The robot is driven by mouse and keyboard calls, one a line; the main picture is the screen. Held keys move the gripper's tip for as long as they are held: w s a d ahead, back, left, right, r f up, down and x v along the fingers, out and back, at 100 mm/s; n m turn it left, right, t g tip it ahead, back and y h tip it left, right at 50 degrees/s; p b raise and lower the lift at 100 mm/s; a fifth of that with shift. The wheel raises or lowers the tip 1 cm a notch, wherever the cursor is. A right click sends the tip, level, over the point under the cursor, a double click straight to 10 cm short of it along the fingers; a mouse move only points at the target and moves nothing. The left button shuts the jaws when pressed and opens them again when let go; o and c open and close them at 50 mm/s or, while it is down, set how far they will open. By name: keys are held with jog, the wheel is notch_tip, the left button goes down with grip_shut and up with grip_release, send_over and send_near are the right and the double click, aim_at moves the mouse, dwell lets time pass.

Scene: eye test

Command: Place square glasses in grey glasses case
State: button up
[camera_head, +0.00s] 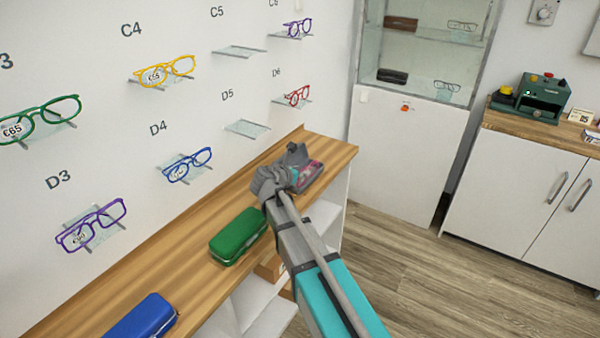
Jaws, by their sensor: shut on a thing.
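My gripper (290,172) is over the far right end of the wooden counter. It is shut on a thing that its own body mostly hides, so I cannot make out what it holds. Right at the gripper is a grey case (318,178), seemingly open, with pink and some teal showing inside it. The gripper covers part of this case, and I cannot tell whether they touch. Several glasses hang on the wall: blue glasses (188,164) at D4, yellow glasses (167,71) at C4, red glasses (298,96) at D6 and purple glasses (92,225) at D3.
A green case (238,237) and a blue case (142,317) lie closed on the counter (200,262). The wall shelves at C5 (240,51) and D5 (248,128) are empty. A glass cabinet (418,85) and a white cupboard (510,175) stand behind. The floor (440,285) at right is clear.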

jog(key=shift+f, duration=0.15)
jog(key=o, duration=0.9)
jog(key=shift+r, duration=0.25)
jog(key=p+v, duration=0.4)
jog(key=v, duration=0.8)
jog(key=shift+p, duration=0.35)
jog(key=shift+d, duration=0.1)
